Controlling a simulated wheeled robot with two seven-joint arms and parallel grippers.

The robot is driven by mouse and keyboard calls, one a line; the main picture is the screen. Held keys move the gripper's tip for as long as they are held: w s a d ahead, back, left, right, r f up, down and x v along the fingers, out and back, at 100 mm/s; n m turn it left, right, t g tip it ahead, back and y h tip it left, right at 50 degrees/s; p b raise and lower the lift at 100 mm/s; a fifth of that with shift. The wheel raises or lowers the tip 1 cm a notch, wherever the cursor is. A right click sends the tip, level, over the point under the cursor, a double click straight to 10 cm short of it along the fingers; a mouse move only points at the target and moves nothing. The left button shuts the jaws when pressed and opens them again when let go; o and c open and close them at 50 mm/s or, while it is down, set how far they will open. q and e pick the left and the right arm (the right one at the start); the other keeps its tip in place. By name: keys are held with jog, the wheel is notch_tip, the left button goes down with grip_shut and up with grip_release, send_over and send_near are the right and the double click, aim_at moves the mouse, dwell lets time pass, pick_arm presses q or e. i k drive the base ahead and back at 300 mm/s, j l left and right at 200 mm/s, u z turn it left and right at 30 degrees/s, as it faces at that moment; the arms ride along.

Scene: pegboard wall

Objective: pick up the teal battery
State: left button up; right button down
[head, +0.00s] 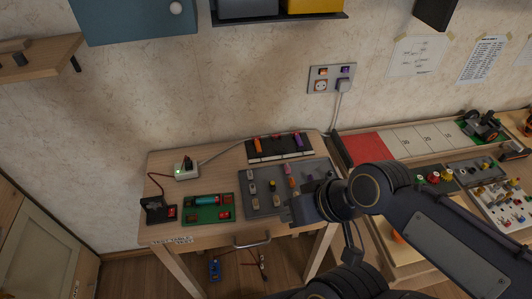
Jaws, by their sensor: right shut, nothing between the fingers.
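The teal battery (206,200) lies in a green board (200,215) on the left part of the small wooden table (165,165). Red parts sit on the same board. My right gripper (287,213) reaches in from the right over the front right part of the grey board (255,208). It is shut and empty, to the right of the battery and apart from it. My arm hides part of the grey board's right side. My left gripper is not in view.
A black device with a red switch (172,212) and a white charger box (186,170) with a cable stand on the table. A black tray (280,155) lies at the back. A second bench (345,133) stands to the right.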

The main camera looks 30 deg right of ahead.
aim_at(215, 200)
jog(key=l+u, duration=0.15)
jog(key=u, duration=0.2)
jog(key=i+l+u, duration=0.1)
jog(key=u, duration=0.25)
jog(key=l+u, duration=0.35)
jog(key=j, duration=0.1)
